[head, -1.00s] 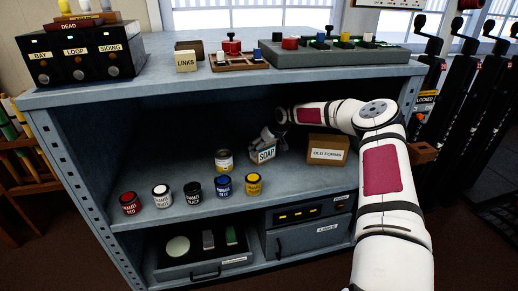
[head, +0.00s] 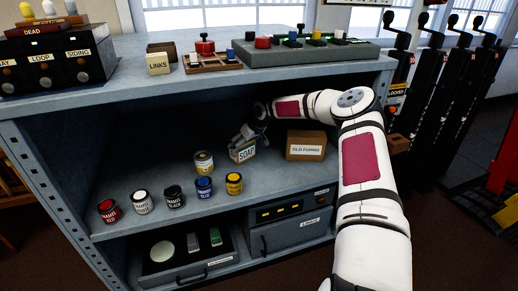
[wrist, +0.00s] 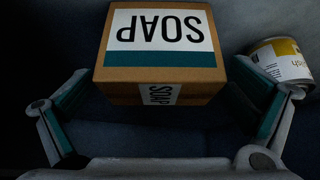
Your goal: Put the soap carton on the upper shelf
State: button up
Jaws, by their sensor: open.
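The soap carton (head: 243,152) is a brown box with a white SOAP label and a teal band. It stands on the cabinet's upper inner shelf (head: 200,222), between a yellow-labelled can and the OLD FORMS box. My gripper (head: 244,136) is at the carton, reaching in from behind and above it in the head view. In the wrist view the carton (wrist: 160,55) lies ahead of my gripper (wrist: 162,85). The teal-padded fingers are open, one to each side, with visible gaps to the carton. The carton's far side is hidden.
The yellow-labelled can (head: 204,163) is close to the carton; a can (wrist: 283,62) shows just outside one finger. The OLD FORMS box (head: 306,146) stands to the right. Several paint cans (head: 174,197) line the shelf front. The cabinet top (head: 120,87) is overhead.

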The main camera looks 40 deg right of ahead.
jog(key=s+d+r+p, duration=0.1)
jog(key=s, duration=0.6)
jog(key=s+d+r+p, duration=0.1)
jog(key=s+r+p, duration=0.1)
jog(key=s, duration=0.4)
jog(key=shift+s+p, duration=0.3)
jog(key=shift+s, duration=0.1)
